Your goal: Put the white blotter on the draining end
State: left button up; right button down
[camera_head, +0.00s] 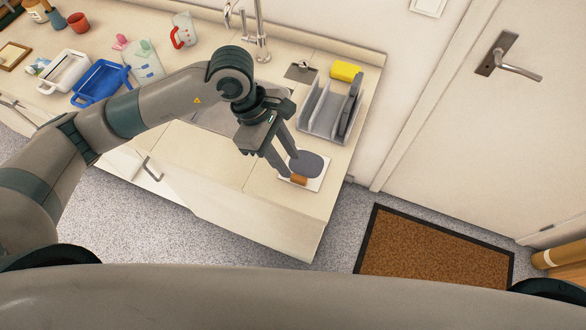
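A white square (316,184), which looks like the white blotter, lies flat near the front right end of the counter. A dark grey rounded shape (306,164) and a small orange-brown piece (299,180) show on it. My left gripper (291,167) points down at its left edge, with its two fingers apart. I see nothing clearly held between them, and I cannot tell whether the tips touch the square. A grey slotted rack (326,112) stands behind it, at the counter's right end. My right gripper is not in view.
A yellow sponge (346,71) lies behind the rack, and a tap (258,45) rises behind my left arm. A blue tray (100,83), a white tray (64,72) and a red-handled jug (183,31) stand left. The counter front (215,151) is bare. A brown mat (435,248) lies on the floor.

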pick_arm(q)
jog(key=shift+b+v, duration=0.9)
jog(key=shift+v, duration=2.1)
jog(key=shift+s+f, duration=0.1)
jog(key=shift+s, duration=0.05)
